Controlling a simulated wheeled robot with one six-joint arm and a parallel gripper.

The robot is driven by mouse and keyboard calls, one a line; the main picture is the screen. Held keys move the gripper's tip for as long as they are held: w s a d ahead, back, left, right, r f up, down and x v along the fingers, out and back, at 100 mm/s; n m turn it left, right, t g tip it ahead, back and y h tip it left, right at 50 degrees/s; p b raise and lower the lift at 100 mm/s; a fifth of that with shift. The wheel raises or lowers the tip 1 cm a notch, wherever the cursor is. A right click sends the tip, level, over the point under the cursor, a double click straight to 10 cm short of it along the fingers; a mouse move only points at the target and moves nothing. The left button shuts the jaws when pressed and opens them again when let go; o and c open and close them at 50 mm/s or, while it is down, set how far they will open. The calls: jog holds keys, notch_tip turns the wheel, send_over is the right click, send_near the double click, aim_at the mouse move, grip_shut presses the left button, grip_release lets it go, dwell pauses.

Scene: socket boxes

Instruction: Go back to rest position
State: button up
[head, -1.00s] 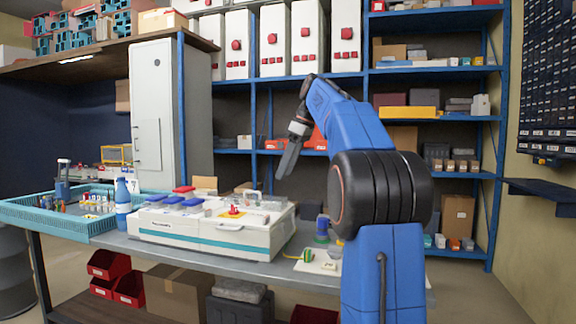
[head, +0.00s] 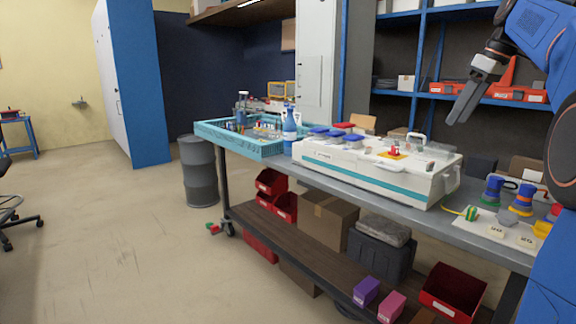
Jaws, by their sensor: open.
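My gripper (head: 462,108) shows at the upper right of the head view, at the end of my blue arm. Its dark fingers point down and to the left, above the right part of the workbench (head: 480,226). It is open, with nothing seen between the fingers. It is well clear of the white and teal case (head: 370,172) on the bench below. Part of my arm is cut off by the right edge of the view.
A teal crate (head: 262,150) stands on the bench's left end beside a blue bottle (head: 289,132). Plugs (head: 522,200) stand at the bench's right. A grey barrel (head: 199,172) stands left of the bench. The floor (head: 110,235) at left is mostly open; a chair (head: 12,210) stands at the far left.

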jog(key=s+a+f+m, duration=0.2)
jog(key=s+a+f, duration=0.45)
jog(key=a, duration=0.25)
jog(key=s+a+f+m+h, duration=0.1)
jog(key=s+a+f, duration=0.2)
jog(key=s+f, duration=0.5)
jog(key=s+a+f+m, duration=0.2)
jog(key=s+a+f, duration=0.2)
jog(key=s+f, duration=0.5)
jog(key=s+a+f+m+t+h, duration=0.1)
jog(key=s+a+f, duration=0.3)
jog(key=s+f, duration=0.5)
notch_tip(320, 180, down, 5)
jog(key=shift+a+r+m+h, duration=0.15)
jog(key=shift+m+h, duration=0.15)
jog(key=shift+m, duration=0.2)
